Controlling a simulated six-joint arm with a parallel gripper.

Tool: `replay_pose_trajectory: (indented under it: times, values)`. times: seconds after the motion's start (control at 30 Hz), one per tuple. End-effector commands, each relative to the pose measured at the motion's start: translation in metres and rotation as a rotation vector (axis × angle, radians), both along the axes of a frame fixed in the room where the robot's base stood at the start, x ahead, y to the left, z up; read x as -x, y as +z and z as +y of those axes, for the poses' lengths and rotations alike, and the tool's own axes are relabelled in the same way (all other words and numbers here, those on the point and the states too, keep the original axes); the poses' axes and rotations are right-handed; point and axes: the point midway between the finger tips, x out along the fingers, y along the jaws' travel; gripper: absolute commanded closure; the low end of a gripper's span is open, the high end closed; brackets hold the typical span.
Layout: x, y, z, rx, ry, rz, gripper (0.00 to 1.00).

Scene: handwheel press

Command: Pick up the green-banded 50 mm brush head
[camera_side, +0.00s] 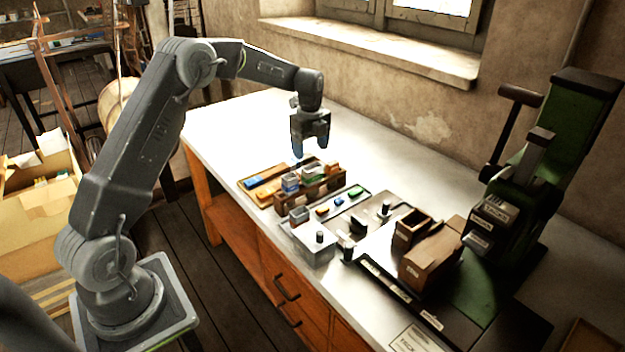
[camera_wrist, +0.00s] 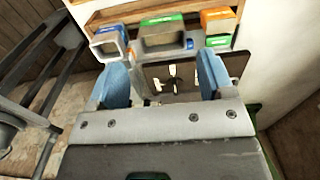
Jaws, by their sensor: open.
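A green-marked block (camera_side: 313,172), which looks like the green-banded brush head, stands in a wooden rack (camera_side: 318,190) between a blue-marked one (camera_side: 290,183) and an orange-marked one (camera_side: 332,167). In the wrist view the green-marked head (camera_wrist: 164,24) is at the top middle, with the blue-marked head (camera_wrist: 108,43) on its left and the orange-marked head (camera_wrist: 219,20) on its right. My gripper (camera_side: 311,148) is open and empty above the rack. In the wrist view its blue fingertips (camera_wrist: 163,75) stand apart, with the green-marked head beyond them. Their size markings are too small to read.
A grey box (camera_side: 315,245) and a tray with small blue, yellow and green pieces (camera_side: 338,200) lie in front of the rack. A brown wooden block (camera_side: 432,257) and a green handwheel press (camera_side: 530,180) stand to the right.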

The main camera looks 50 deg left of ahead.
Motion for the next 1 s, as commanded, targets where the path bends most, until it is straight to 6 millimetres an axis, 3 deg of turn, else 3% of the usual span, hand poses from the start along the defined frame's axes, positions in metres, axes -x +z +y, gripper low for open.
replay_pose_trajectory:
  times: [0.27, 0.6, 0.87, 1.0]
  values:
    - [0.000, -0.023, -0.001, 0.000, 0.000, 0.001, 0.26]
    - [-0.002, -0.067, -0.004, 0.000, 0.001, 0.001, 0.26]
    - [-0.002, -0.070, -0.004, -0.001, 0.001, -0.001, 0.26]
    - [-0.002, -0.070, -0.004, -0.001, 0.001, -0.001, 0.36]
